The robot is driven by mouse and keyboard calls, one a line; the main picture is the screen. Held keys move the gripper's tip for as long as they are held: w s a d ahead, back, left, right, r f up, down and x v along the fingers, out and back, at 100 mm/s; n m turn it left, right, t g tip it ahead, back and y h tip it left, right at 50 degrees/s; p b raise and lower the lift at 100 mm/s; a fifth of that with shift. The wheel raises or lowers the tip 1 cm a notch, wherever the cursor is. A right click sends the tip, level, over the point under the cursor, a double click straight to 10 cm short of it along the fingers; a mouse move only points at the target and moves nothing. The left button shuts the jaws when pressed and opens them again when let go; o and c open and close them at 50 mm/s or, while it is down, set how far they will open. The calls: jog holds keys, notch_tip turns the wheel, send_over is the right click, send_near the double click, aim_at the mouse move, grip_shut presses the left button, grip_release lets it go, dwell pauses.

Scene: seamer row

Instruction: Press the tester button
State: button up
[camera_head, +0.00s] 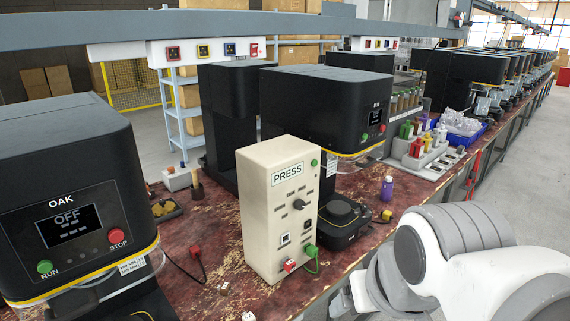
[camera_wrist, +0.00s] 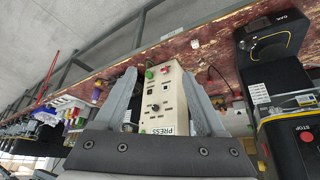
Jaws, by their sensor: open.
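A cream box labelled PRESS (camera_head: 283,215) stands upright on the worn red bench in the head view. Its front has a black knob, small switches, a green round button (camera_head: 314,163) at the top right, and red and green plugs low down. Which control is the tester button I cannot tell. In the wrist view the box (camera_wrist: 164,98) appears upside down, between and beyond the fingers of my gripper (camera_wrist: 158,76). My gripper is open, with nothing held. In the head view my white and grey arm is at the lower right, its fingers not visible.
A black OAK machine (camera_head: 70,170) with RUN and STOP buttons stands left; another (camera_head: 325,105) stands behind the box. A purple bottle (camera_head: 387,188) is right of it. An overhead rail carries panels of coloured buttons (camera_head: 215,50). Cables lie near the box.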

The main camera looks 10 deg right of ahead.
grip_shut()
dwell(1.5)
